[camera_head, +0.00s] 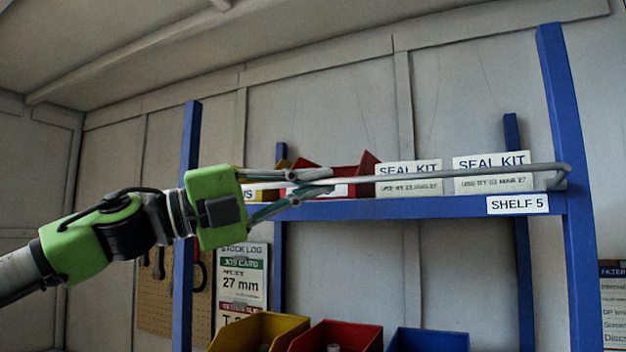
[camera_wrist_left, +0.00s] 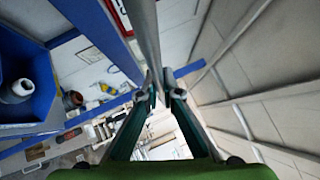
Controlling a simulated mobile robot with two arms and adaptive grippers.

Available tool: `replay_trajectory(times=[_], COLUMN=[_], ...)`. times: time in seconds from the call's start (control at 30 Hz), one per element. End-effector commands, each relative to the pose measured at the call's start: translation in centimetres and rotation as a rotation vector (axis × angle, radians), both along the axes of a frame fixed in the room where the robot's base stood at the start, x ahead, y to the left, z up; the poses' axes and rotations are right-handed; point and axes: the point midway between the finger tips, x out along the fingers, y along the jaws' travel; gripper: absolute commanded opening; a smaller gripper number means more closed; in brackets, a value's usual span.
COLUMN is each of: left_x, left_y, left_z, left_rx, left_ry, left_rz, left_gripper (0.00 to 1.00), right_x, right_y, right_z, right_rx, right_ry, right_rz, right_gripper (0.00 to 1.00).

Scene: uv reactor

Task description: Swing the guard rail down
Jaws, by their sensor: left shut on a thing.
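The guard rail (camera_head: 440,173) is a thin grey bar running across the front of the top shelf, in front of the boxes. Its right end bends at the right blue post. My left gripper (camera_head: 302,187) comes in from the left and is shut on the rail near its left part. In the left wrist view the two fingertips (camera_wrist_left: 162,88) meet around the grey rail (camera_wrist_left: 147,38), which runs up and away from them. My right gripper is not in view.
The blue shelf (camera_head: 400,208) bears a "SHELF 5" label (camera_head: 517,204). Two white "SEAL KIT" boxes (camera_head: 491,172) and a red bin (camera_head: 366,163) stand behind the rail. Yellow (camera_head: 258,330), red (camera_head: 336,338) and blue (camera_head: 428,340) bins sit below. Blue posts (camera_head: 568,180) flank the shelf.

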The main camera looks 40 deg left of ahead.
Motion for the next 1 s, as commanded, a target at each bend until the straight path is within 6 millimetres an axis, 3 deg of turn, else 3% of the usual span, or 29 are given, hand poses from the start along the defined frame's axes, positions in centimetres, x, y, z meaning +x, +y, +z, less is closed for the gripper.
replay_trajectory(times=[0.63,0.73,1.0], left_x=[0.04,0.05,0.03], left_y=[0.04,0.04,0.05], left_z=[0.40,0.40,0.37], left_rx=[-0.013,-0.013,-0.013], left_ry=[0.048,0.048,0.048], left_rz=[0.000,-0.001,-0.001], left_gripper=[0.00,0.23,0.23], right_x=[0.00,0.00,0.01], right_y=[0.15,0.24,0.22], right_z=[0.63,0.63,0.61], right_rx=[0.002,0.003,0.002], right_ry=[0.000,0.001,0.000], right_rz=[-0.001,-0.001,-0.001], right_gripper=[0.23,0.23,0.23])
